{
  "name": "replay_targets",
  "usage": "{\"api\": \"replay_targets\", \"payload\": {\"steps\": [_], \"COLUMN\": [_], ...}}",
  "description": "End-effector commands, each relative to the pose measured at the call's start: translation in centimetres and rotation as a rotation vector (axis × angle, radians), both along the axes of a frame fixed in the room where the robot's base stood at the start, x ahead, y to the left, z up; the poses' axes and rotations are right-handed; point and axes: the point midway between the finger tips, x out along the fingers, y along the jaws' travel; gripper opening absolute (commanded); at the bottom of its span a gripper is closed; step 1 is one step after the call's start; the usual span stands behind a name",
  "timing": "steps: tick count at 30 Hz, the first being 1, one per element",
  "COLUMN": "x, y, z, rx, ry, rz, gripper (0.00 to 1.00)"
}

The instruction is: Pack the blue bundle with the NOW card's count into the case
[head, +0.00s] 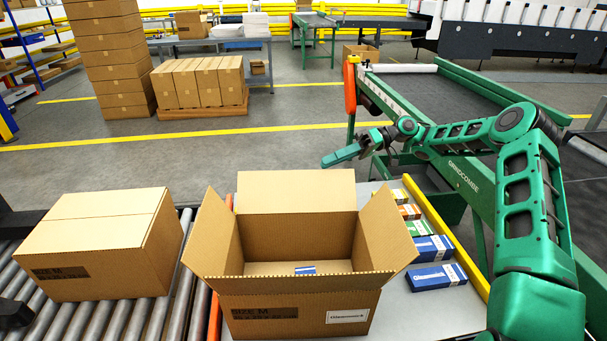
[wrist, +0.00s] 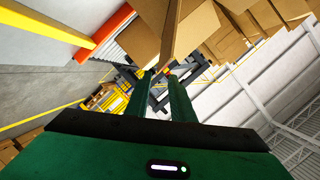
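The open case (head: 262,303) stands upright on the packing surface with its flaps spread. A small blue-and-white thing (head: 305,269) shows inside it; most of that thing is hidden by the front wall. To the right of the case, two blue bundles, the farther one (head: 432,248) and the nearer one (head: 437,277), lie on the grey table. Their counts are too small to read. I cannot make out the NOW card. My gripper (head: 352,150) is raised beyond the case, away from the bundles. In the wrist view its fingers (wrist: 160,74) stand apart with nothing between them.
Green (head: 418,228), orange (head: 409,212) and yellow (head: 388,196) bundles lie behind the blue ones. A closed carton (head: 95,245) sits on the roller conveyor (head: 85,320) at left. A green-framed belt machine (head: 440,95) stands behind the table at right.

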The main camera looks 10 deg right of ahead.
Motion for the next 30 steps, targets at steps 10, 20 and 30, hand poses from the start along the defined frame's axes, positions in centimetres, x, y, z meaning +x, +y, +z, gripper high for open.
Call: {"api": "replay_targets", "payload": {"steps": [10, 20, 30], "x": [-1.4, -2.1, -2.2], "y": [5.8, 9.4, 9.8], "z": [-1.4, -2.3, -2.4], "rx": [-0.003, -0.002, -0.002], "ry": [0.003, 0.001, 0.001], "rz": [0.005, 0.003, 0.002], "gripper": [0.22, 0.22, 0.22]}}
